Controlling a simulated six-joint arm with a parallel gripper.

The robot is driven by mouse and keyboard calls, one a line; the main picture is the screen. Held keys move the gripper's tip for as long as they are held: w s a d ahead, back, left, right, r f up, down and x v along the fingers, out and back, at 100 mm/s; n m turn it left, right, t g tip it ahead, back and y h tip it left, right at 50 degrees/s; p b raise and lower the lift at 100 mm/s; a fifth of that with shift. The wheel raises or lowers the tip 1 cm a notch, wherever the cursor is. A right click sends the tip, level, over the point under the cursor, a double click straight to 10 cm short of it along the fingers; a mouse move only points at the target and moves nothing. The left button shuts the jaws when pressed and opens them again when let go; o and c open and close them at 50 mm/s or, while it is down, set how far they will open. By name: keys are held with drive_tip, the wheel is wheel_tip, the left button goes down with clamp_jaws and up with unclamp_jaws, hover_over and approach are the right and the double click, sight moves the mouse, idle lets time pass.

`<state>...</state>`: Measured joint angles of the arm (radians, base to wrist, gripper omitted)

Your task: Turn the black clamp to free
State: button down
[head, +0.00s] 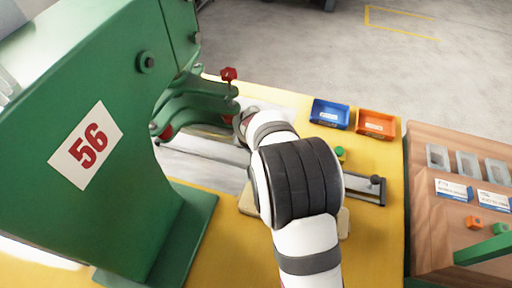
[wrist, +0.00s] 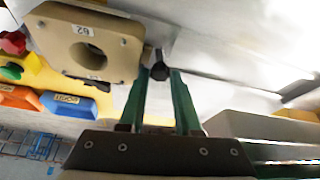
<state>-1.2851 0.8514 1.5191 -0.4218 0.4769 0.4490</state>
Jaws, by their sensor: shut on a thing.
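In the wrist view, my gripper (wrist: 160,74) has its two green fingers on either side of a small black handle, the black clamp (wrist: 159,69), and is shut on it. The clamp is seen nearly end-on beside a metal plate, so its turn angle is hard to read. A beige block (wrist: 122,55) with a round hole and a small label is just left of the fingers. In the head view my white arm hides the gripper and the clamp it holds.
The green machine (head: 140,120) marked 56 stands at the left on a yellow table (head: 388,222). A metal rail (head: 358,193) runs under my arm. A blue bin (head: 330,114) and an orange bin (head: 376,124) sit at the back. A wooden bench (head: 432,235) is at right.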

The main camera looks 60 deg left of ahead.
drive_tip(key=c, duration=0.6)
unclamp_jaws()
